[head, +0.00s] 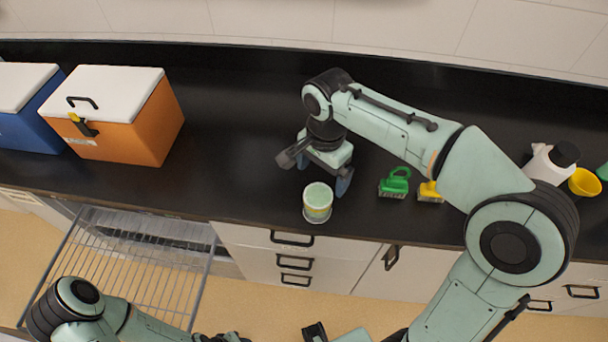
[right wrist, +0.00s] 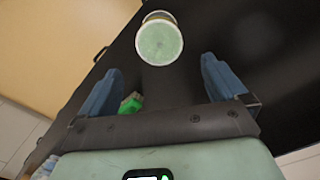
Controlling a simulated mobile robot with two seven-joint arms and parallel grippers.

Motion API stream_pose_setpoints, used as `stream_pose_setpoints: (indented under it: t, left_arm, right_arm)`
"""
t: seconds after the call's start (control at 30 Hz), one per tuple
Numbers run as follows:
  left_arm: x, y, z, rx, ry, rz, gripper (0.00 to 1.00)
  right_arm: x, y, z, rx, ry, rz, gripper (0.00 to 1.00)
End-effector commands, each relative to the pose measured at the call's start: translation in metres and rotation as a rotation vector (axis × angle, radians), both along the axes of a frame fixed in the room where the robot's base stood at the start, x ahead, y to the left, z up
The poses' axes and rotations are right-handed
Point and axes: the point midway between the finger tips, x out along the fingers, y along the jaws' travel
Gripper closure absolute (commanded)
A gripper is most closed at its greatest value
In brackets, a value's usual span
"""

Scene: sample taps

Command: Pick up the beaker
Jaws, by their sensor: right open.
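The beaker (head: 318,200) is a small clear cup with pale green and yellowish contents. It stands upright near the front edge of the black counter. In the right wrist view the beaker (right wrist: 159,42) shows from above at the top, beyond the fingertips. My right gripper (head: 323,175) is just behind the beaker and points down at the counter. In the right wrist view its two blue fingers (right wrist: 161,66) are spread wide with nothing between them.
A green brush (head: 394,183) and a yellow brush (head: 430,191) lie right of the gripper. An orange cooler (head: 130,125) and a blue cooler (head: 35,125) stand at left. A white bottle (head: 545,165) and yellow cup (head: 583,182) are at far right. Counter left of the gripper is clear.

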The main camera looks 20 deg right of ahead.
Motion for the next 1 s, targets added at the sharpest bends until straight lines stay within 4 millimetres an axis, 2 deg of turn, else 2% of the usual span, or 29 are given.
stream_pose_setpoints:
  t: [0.17, 0.5, 0.77, 1.0]
  left_arm:
    - [-0.004, 0.0, -0.003, -0.001, 0.005, 0.0, 0.57]
    - [-0.01, 0.0, -0.014, 0.0, 0.014, 0.001, 0.57]
    - [-0.011, 0.0, -0.015, 0.0, 0.014, 0.001, 0.57]
    - [-0.012, 0.0, -0.016, 0.0, 0.014, 0.0, 0.57]
  right_arm:
    - [-0.002, 0.0, -0.007, -0.002, 0.002, -0.004, 0.02]
    - [-0.002, 0.0, -0.069, -0.003, 0.003, -0.003, 0.02]
    - [-0.003, 0.002, -0.088, -0.001, 0.003, -0.003, 0.02]
    - [-0.005, 0.007, -0.124, -0.001, 0.004, -0.002, 0.02]
